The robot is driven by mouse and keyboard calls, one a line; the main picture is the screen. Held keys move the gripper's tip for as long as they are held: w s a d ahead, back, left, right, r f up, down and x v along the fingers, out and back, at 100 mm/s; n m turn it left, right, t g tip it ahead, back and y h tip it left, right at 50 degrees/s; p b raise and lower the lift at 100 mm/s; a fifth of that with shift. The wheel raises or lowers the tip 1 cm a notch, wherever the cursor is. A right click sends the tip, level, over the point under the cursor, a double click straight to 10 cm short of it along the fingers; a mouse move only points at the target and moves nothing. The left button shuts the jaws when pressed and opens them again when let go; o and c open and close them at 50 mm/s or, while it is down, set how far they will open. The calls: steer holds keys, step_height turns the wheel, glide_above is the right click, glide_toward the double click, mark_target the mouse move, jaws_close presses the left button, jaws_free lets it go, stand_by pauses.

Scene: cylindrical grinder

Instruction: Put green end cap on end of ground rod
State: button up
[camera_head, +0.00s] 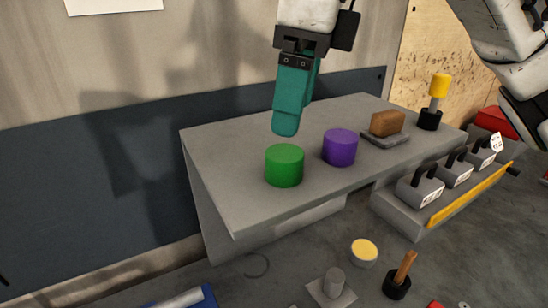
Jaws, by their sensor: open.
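The green end cap (285,167) is a short upright cylinder near the front edge of the grey raised shelf (222,168). My gripper (286,128) points down with teal fingers, seen nearly side-on. Its tips show just above the green cap in the picture, with the cap's top uncovered. The gripper is open and holds nothing that I can see. A pale rod (182,299) lies in a blue holder at the bottom left, cut off by the picture edge. I cannot tell whether it is the ground rod.
A purple cylinder (340,147) stands right of the green cap. Behind it are a brown block (387,123) and a yellow-topped post (439,86). Grey blocks (420,186) line the right side. Below stand a yellow-filled cup (364,252), a wooden-handled tool (403,268) and a grey peg (334,280).

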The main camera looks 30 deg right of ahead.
mark_target(285, 152)
steer(key=shift+w+a+f+p, duration=0.1)
steer(key=shift+w+a+f, duration=0.05)
steer(key=shift+f, duration=1.25)
steer(key=shift+w+a+f+p, duration=0.1)
steer(key=shift+w+a+f, duration=0.1)
steer(key=shift+f, duration=1.25)
steer(key=shift+w+a+f+p, duration=0.1)
steer(key=shift+w+f, duration=0.05)
steer(key=shift+f, duration=1.25)
steer(key=c, duration=1.1)
steer(key=shift+r, duration=0.1)
